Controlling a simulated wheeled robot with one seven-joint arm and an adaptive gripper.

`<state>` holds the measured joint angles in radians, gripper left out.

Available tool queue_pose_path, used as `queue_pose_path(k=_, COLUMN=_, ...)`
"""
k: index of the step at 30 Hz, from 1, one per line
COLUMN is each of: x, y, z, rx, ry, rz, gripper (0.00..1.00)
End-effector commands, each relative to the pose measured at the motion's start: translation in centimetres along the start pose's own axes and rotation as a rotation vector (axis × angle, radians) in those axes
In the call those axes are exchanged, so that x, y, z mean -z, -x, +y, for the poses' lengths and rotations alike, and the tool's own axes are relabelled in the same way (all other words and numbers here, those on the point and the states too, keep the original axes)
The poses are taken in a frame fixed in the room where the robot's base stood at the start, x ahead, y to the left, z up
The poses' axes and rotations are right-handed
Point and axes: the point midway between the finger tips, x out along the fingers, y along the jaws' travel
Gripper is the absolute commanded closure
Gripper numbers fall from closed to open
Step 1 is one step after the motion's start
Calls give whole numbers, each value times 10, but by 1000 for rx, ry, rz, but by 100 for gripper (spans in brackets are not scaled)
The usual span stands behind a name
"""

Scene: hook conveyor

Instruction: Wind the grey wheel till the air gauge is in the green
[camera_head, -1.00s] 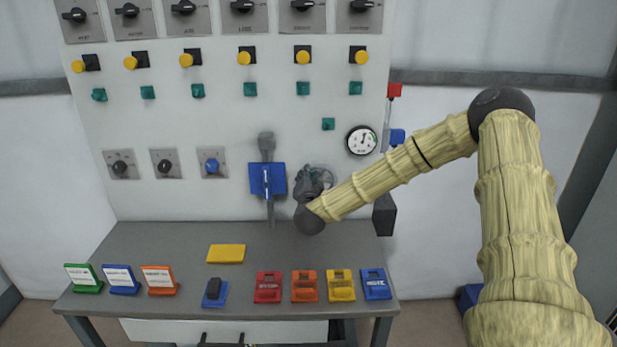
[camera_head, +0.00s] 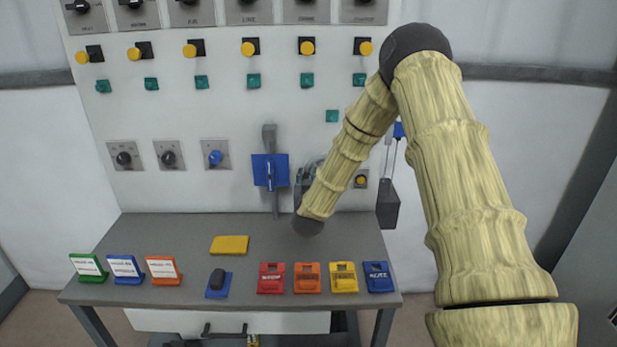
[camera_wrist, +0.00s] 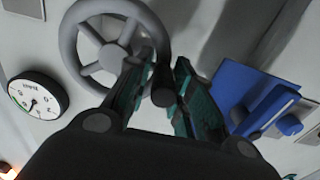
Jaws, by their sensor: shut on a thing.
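The grey wheel (camera_wrist: 72,45) is in the upper left of the wrist view, a spoked ring with a dark handle (camera_wrist: 163,84) on its rim. My gripper (camera_wrist: 163,72) is shut on that handle, one finger on each side. The air gauge (camera_wrist: 38,95) is a white dial left of the wheel in the wrist view. A green band shows at its rim; I cannot clearly tell where the needle points. In the head view my arm hides the gauge and most of the wheel, and my gripper (camera_head: 303,182) is partly hidden at the panel.
A blue plate with a lever (camera_head: 262,172) is just left of my gripper; it also shows in the wrist view (camera_wrist: 250,90). Coloured stands (camera_head: 308,278) line the table's front. The table (camera_head: 180,232) is bare near the panel.

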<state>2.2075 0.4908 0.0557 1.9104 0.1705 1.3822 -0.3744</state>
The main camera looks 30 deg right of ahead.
Motion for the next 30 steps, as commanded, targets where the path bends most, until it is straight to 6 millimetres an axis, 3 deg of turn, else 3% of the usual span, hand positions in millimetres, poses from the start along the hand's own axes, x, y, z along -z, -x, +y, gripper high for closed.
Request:
queue_pose_path(k=13, x=-16, y=-2, z=-4, rx=9, ry=386, rz=14, gripper=100)
queue_pose_path(k=30, x=-42, y=-2, z=12, rx=8, ry=911, rz=15, gripper=100)
